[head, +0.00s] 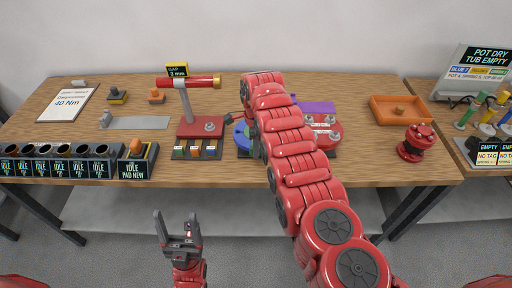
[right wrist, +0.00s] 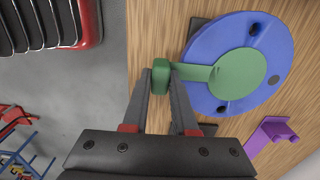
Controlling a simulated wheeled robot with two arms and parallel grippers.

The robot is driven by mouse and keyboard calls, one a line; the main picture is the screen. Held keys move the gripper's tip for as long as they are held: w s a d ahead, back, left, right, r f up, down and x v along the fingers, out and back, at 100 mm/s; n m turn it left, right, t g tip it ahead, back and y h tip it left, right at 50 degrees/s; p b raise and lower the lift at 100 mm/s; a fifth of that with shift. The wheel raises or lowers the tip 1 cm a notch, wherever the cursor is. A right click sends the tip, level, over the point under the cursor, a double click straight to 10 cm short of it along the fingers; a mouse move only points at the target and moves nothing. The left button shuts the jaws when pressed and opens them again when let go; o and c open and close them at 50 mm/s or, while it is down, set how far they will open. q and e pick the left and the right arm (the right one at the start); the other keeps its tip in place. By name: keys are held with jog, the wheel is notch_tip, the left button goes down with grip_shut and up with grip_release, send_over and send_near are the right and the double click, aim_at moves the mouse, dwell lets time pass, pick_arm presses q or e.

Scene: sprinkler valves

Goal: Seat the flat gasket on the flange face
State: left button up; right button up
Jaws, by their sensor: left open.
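In the right wrist view, a flat green disc (right wrist: 238,74) with a tab and an upright green grip block (right wrist: 160,76) looks like the gasket. It overlaps the face of a blue round flange (right wrist: 275,45) with bolt holes. I cannot tell if it touches the face or hovers just above. My right gripper (right wrist: 161,80) is closed on the grip block. In the head view the blue flange (head: 241,140) shows partly behind my right arm, which hides that gripper. My left gripper (head: 179,228) is open and empty, in front of the table edge.
A purple bracket (right wrist: 270,139) lies beside the flange. A red stand (head: 200,128) with a horizontal bar is to its left, a red round fixture (head: 327,136) to its right. An orange tray (head: 402,110) and a red valve (head: 416,143) stand further right. Black cups (head: 57,152) line the front left.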

jog(key=o, duration=0.4)
jog(key=shift+o, duration=0.2)
jog(key=shift+r, duration=0.15)
notch_tip(320, 180, up, 3)
jog(key=shift+f+p, duration=0.15)
jog(key=shift+p, duration=0.95)
jog(key=shift+r+p, duration=0.6)
jog(key=shift+r, duration=2)
jog(key=shift+f, duration=0.1)
